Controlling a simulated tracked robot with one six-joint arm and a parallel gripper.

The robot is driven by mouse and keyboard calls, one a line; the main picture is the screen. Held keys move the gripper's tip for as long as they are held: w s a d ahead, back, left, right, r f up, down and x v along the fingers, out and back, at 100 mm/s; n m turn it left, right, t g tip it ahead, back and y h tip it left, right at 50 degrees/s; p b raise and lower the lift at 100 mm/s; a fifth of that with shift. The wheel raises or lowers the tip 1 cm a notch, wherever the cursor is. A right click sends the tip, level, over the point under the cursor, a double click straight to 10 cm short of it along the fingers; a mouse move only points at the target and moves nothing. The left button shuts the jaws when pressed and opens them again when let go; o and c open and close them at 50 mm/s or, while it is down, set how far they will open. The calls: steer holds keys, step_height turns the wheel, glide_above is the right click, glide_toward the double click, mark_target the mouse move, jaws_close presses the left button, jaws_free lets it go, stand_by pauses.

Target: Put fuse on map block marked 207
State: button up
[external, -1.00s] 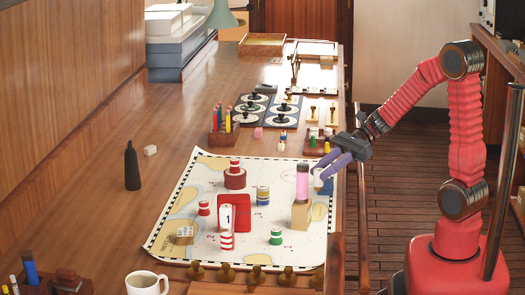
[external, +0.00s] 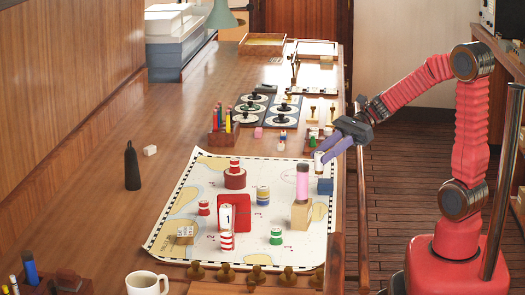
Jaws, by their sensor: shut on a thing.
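My gripper (external: 324,156) is over the right edge of the chart, its purple fingers shut on a small whitish upright piece (external: 319,163), which looks like the fuse. It is held just above and left of a blue block (external: 325,186), apart from it. The fingers hide part of the piece. I cannot read 207 on any block.
The chart (external: 165,222) also bears several striped cylinders, such as a green one (external: 276,236) and a blue-yellow one (external: 263,195). Brass pieces line its front edge. A white mug (external: 146,285) and a black bottle (external: 132,168) stand left. Chart gaps are clear.

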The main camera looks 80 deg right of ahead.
steer(key=shift+w+r, duration=0.25)
steer(key=shift+w, duration=0.4)
steer(key=w+a+r+n+g+y, duration=0.1)
steer(key=w+a+r+n+g, duration=0.15)
steer(key=w, duration=0.75)
steer(key=w+a+r+n+g+y, duration=0.1)
steer(key=w+a+r+y, duration=0.15)
steer(key=w, duration=0.75)
steer(key=w+a+f+n+g, duration=0.1)
steer(key=w+a+n+g, duration=0.1)
steer(key=w+a, duration=0.5)
steer(key=w+a+f+n+g, duration=0.1)
steer(key=w+a, duration=0.6)
steer(key=a, duration=0.6)
steer(key=shift+a+f+n+g, duration=0.2)
steer(key=shift+f+n+g, duration=0.05)
steer(key=shift+n+g, duration=0.1)
steer(key=shift+f+y, duration=0.1)
steer(key=shift+y, duration=0.15)
steer(key=shift+f, duration=2.45)
